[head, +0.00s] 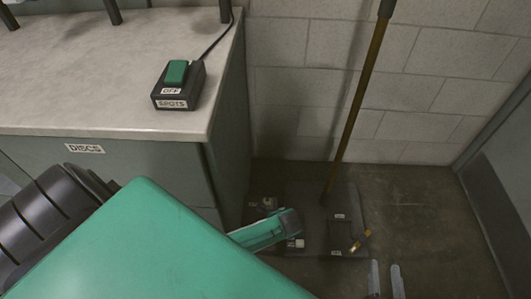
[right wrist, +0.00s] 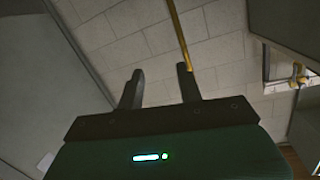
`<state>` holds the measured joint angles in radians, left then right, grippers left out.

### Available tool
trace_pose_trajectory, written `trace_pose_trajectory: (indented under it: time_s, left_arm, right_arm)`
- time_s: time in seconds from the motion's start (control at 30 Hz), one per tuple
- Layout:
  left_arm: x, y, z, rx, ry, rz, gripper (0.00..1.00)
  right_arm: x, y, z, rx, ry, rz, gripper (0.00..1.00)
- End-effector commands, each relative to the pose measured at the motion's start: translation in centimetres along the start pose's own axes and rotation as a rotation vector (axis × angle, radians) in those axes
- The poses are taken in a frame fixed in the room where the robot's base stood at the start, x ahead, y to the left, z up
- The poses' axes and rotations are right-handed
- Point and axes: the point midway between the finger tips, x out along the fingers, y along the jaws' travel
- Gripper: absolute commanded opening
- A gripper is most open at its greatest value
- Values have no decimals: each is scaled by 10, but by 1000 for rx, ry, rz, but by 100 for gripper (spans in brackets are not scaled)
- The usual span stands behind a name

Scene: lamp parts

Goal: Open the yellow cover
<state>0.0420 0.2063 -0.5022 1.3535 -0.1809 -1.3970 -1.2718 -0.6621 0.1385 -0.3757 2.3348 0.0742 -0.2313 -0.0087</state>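No thing is clearly recognisable as the yellow cover. A small brass-yellow piece (head: 360,240) shows beside a dark square frame on the floor plate in the head view. A small yellow piece (right wrist: 300,72) also shows at the right edge of the right wrist view; I cannot tell if it is the same. My right gripper (head: 386,279) shows as two pale fingertips low in the head view. In the right wrist view its two dark fingers (right wrist: 158,88) stand apart with nothing between them. My left gripper cannot be made out; a green arm part of mine fills the lower left.
A grey counter (head: 110,60) on the left carries a black switch box (head: 180,103) with a green button, labelled OFF and SPOTS. A brown pole (head: 360,90) rises from the dark floor plate (head: 310,200). A block wall stands behind. Floor at right is clear.

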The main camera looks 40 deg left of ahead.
Motion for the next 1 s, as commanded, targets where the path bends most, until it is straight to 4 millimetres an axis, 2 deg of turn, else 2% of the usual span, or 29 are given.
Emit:
trace_pose_trajectory:
  time_s: [0.3,0.6,0.8,1.0]
  left_arm:
    - [36,0,-1,0,0,1,46]
    - [63,0,-1,0,0,1,46]
    - [74,0,-1,1,0,-1,46]
    - [77,0,0,1,0,0,46]
  right_arm:
    - [9,13,-68,-51,339,11,36]
    - [-3,19,-124,-96,639,9,36]
    - [-13,19,-146,-115,768,6,36]
    - [-17,19,-154,-122,815,4,36]
